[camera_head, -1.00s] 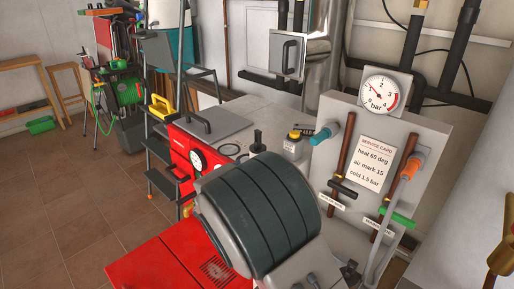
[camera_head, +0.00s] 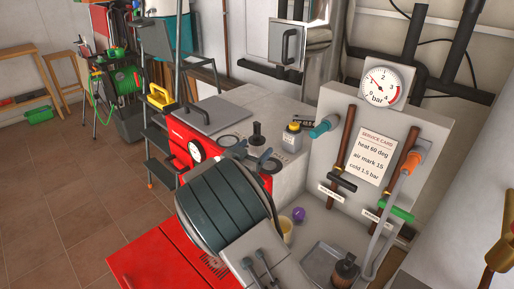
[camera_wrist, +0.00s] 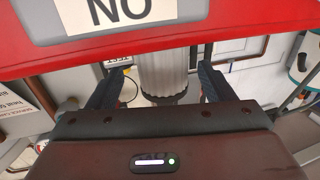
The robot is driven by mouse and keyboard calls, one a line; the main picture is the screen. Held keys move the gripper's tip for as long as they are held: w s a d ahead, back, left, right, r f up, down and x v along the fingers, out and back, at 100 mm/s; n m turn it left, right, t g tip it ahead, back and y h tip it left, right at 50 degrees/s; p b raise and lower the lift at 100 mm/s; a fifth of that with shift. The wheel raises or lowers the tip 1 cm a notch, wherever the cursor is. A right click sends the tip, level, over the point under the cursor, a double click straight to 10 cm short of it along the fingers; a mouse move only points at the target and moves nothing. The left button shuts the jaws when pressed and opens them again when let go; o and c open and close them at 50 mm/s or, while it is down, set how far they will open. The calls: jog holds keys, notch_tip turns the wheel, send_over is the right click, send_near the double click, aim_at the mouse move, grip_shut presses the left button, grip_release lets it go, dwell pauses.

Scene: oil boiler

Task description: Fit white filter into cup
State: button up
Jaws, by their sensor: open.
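My gripper (camera_head: 255,153) is open above the front of the boiler top in the head view, its two dark fingers apart. In the wrist view my gripper (camera_wrist: 160,75) has a pale grey ribbed cylinder (camera_wrist: 166,78) showing between its fingers. I cannot tell its distance, or whether it is the white filter. In the head view a pale yellowish cup-like thing (camera_head: 287,231) stands right of my arm, partly hidden by it. I cannot make out a white filter in the head view.
A purple ball-shaped thing (camera_head: 299,214) is beside the cup-like thing. A grey tray (camera_head: 314,266) holds a dark object (camera_head: 345,270). A bottle with a yellow cap (camera_head: 292,138) stands on the boiler top. A panel with a gauge (camera_head: 386,83) and pipes rises at the right.

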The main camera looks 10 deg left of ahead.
aim_at(260, 141)
jog(key=x, duration=0.4)
jog(key=shift+w+a+r, duration=0.1)
jog(key=shift+w+r, duration=0.05)
jog(key=shift+w, duration=0.1)
jog(key=c, duration=1.1)
jog(key=shift+c, duration=0.2)
notch_tip(260, 141, up, 10)
jog(key=shift+p, duration=0.35)
jog(key=shift+s, duration=0.1)
jog(key=shift+s+d+f+b, duration=0.25)
jog(key=shift+s+f+b, duration=0.1)
jog(key=shift+f+b, duration=0.15)
jog(key=s+d+f+b, duration=0.5)
jog(key=s+f, duration=0.1)
jog(key=s, duration=0.2)
jog(key=s+d+f+y+b, duration=0.1)
jog(key=s+d+f+b, duration=0.4)
jog(key=s, duration=0.4)
jog(key=shift+d+f+n+b, duration=0.4)
jog(key=shift+f+b, duration=0.4)
